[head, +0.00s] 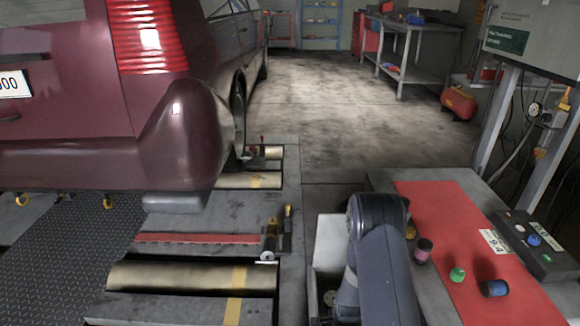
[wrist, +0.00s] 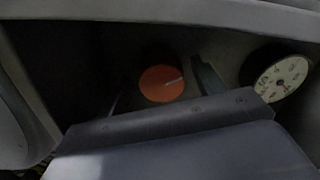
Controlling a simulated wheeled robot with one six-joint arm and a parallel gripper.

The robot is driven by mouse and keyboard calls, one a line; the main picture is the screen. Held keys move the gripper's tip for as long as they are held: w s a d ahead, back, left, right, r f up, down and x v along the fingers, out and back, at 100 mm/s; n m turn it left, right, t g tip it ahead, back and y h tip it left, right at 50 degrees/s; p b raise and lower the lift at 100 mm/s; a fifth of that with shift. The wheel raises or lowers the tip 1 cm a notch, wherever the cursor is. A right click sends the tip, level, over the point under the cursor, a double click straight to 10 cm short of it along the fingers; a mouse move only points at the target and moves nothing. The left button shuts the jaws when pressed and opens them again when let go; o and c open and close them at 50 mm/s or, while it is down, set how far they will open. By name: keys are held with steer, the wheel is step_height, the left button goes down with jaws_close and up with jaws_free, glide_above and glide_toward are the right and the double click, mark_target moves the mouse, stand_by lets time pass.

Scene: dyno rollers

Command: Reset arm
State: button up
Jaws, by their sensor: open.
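My arm (head: 385,265) rises in the lower middle of the head view, bent over beside the red-topped bench. My gripper is hidden behind it there. In the wrist view my gripper (wrist: 158,80) is open, its two dark fingers spread apart. A round orange cap or disc (wrist: 162,85) with a pale mark shows between the fingers in a dark space. I cannot tell whether the fingers touch it.
A white-faced dial gauge (wrist: 283,78) is right of the fingers. An open grey bin (head: 328,245) stands left of my arm. A maroon car (head: 90,110) stands left by rollers (head: 190,278).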

steer(key=shift+r+p, duration=0.35)
steer(key=shift+r, duration=0.1)
step_height(320, 180, up, 10)
steer(key=p, duration=0.4)
step_height(320, 180, down, 12)
steer(key=b, duration=0.5)
steer(key=shift+r, duration=0.45)
steer(key=n+b, duration=0.1)
steer(key=n, duration=0.2)
steer(key=shift+n, duration=0.3)
steer(key=n+b, duration=0.1)
steer(key=n, duration=0.2)
steer(key=shift+n, duration=0.4)
steer(key=n+b, duration=0.1)
steer(key=n, duration=0.2)
steer(key=shift+n, duration=0.4)
step_height(320, 180, up, 11)
steer(key=p, duration=0.4)
steer(key=shift+d, duration=0.15)
